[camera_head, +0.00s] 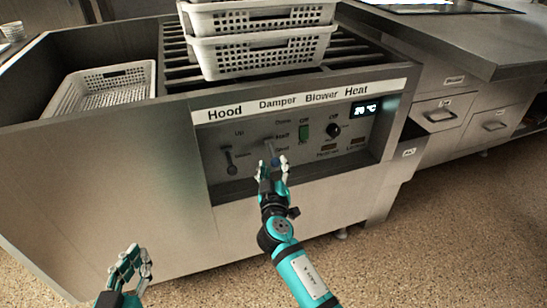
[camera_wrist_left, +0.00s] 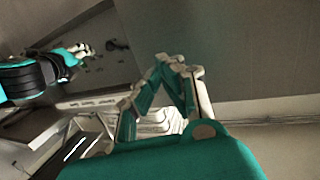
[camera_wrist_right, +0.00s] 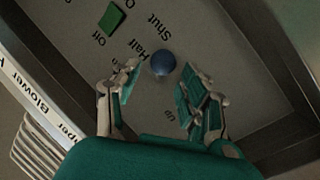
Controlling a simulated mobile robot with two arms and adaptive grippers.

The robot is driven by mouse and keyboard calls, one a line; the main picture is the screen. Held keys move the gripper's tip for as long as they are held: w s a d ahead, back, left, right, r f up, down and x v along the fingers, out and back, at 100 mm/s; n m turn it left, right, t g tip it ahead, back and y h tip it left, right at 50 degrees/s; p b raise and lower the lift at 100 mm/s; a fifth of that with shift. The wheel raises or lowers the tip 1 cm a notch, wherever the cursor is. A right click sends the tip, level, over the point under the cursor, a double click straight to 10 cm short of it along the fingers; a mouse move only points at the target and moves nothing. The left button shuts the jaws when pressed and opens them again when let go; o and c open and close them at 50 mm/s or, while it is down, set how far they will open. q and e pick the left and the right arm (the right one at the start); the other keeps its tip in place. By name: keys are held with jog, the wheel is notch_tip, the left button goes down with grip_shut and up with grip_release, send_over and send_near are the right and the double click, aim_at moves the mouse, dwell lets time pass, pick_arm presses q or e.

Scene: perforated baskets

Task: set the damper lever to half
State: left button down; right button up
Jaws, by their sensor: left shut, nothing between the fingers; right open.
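The damper lever (camera_head: 276,161) has a blue ball knob and sits under the Damper label on the front panel. In the head view its knob hangs low, beside and just below the Shut mark. In the right wrist view the blue knob (camera_wrist_right: 163,64) lies between the spread fingers of my right gripper (camera_wrist_right: 160,80), with gaps on both sides. The right gripper (camera_head: 272,170) is open at the lever. My left gripper (camera_head: 130,268) is shut and empty, low in front of the cabinet; its closed fingers show in the left wrist view (camera_wrist_left: 172,62).
The hood lever (camera_head: 230,160) is left of the damper lever. White perforated baskets (camera_head: 262,50) are stacked on top; another basket (camera_head: 100,92) sits at left.

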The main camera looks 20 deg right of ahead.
aim_at(274, 162)
pick_arm(q)
jog(key=shift+w+d+r+t, duration=0.15)
jog(key=shift+r+t, duration=0.25)
jog(key=shift+r, duration=0.25)
jog(key=shift+w+d+r+t, duration=0.1)
jog(key=shift+r+t, duration=0.3)
jog(key=shift+r, duration=0.2)
pick_arm(e)
jog(key=shift+x, duration=2.4)
grip_shut()
